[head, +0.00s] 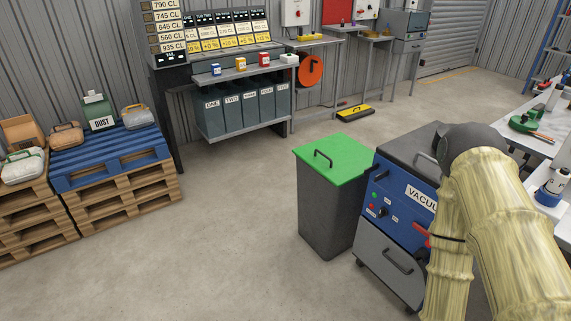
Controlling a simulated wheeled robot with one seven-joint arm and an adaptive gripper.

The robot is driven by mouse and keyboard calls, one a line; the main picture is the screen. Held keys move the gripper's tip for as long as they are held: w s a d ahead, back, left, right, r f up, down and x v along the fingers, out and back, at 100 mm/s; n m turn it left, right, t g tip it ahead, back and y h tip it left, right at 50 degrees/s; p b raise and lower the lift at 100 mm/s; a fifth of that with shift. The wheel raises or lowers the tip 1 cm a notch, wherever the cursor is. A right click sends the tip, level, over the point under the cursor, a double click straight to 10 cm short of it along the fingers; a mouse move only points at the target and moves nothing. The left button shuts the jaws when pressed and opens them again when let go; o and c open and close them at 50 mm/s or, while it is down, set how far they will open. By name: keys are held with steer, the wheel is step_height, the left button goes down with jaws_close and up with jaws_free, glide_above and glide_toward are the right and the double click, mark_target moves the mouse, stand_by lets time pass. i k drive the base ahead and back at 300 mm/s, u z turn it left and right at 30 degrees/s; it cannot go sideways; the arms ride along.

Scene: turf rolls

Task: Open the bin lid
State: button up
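A dark grey bin (325,213) stands on the floor right of the middle in the head view. Its flat green lid (345,157) lies closed on top, with a dark bar handle (323,158) near the left side of the lid. My arm, in a pale yellow sleeve, fills the lower right of the view, to the right of the bin. My gripper is not visible, so its place relative to the lid cannot be told.
A blue and grey vacuum unit (393,205) stands close against the bin's right side, partly behind my arm. Pallets (125,190) with several bags are at left. A rack (243,133) of labelled grey containers stands behind. The floor left of the bin is clear.

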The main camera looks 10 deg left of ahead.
mark_target(340, 159)
steer(key=u, duration=0.35)
steer(key=k, duration=0.75)
steer(key=z, duration=0.6)
steer(key=i, duration=0.65)
steer(key=z, duration=0.6)
steer(key=i, duration=0.65)
steer(key=u, duration=0.85)
steer(key=i, duration=0.65)
steer(key=u, duration=0.75)
